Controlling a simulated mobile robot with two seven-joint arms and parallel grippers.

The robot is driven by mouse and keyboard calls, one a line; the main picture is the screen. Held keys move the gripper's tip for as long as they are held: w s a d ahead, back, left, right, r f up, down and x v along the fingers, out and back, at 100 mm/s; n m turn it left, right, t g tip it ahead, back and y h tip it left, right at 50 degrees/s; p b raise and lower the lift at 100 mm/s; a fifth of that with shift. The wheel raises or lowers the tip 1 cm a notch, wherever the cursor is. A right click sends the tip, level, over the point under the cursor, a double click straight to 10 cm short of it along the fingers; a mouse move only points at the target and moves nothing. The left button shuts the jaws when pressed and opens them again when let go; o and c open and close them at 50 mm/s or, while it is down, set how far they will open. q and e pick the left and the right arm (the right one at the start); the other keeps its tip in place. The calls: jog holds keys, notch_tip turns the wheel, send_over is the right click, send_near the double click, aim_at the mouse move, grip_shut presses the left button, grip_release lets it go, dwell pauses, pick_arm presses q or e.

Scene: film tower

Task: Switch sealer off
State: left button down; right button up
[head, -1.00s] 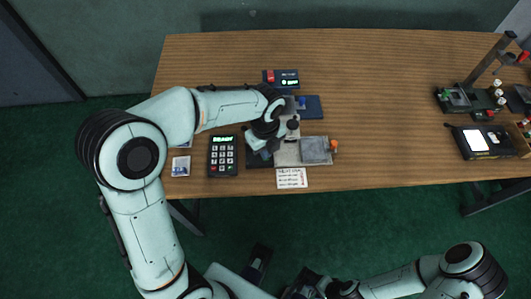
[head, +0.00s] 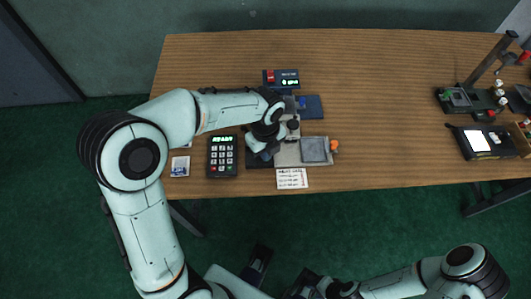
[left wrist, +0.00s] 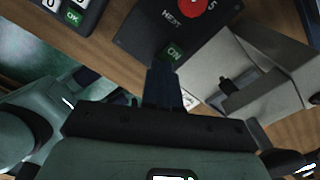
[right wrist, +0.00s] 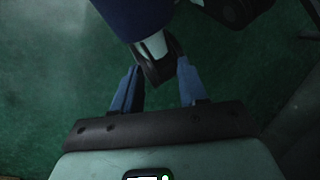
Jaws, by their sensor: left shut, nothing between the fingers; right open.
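The sealer has a black control panel (left wrist: 150,35) with a red heat dial (left wrist: 193,8) and a green switch (left wrist: 174,53) marked ON. In the head view its pale grey body (head: 288,155) stands near the table's front edge, partly hidden by my left arm. My left gripper (left wrist: 162,72) is shut and empty, its tips just below the green switch; I cannot tell whether they touch it. In the head view my left gripper (head: 268,150) is over the sealer's dark left part. My right gripper (right wrist: 158,80) is open and empty, above the green floor.
A keypad (head: 223,156) stands left of the sealer, and a paper card (head: 292,178) lies in front. A small display box (head: 283,79) and a blue pad (head: 311,106) lie behind. A stand (head: 470,97) and a black device (head: 484,142) are far right. The table's middle is clear.

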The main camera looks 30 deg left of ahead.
pick_arm(q)
jog(key=shift+r+p, duration=0.65)
jog(key=shift+r, duration=0.3)
jog(key=shift+r+p, duration=0.65)
notch_tip(320, 180, up, 4)
jog(key=p, duration=0.3)
jog(key=shift+f, duration=0.1)
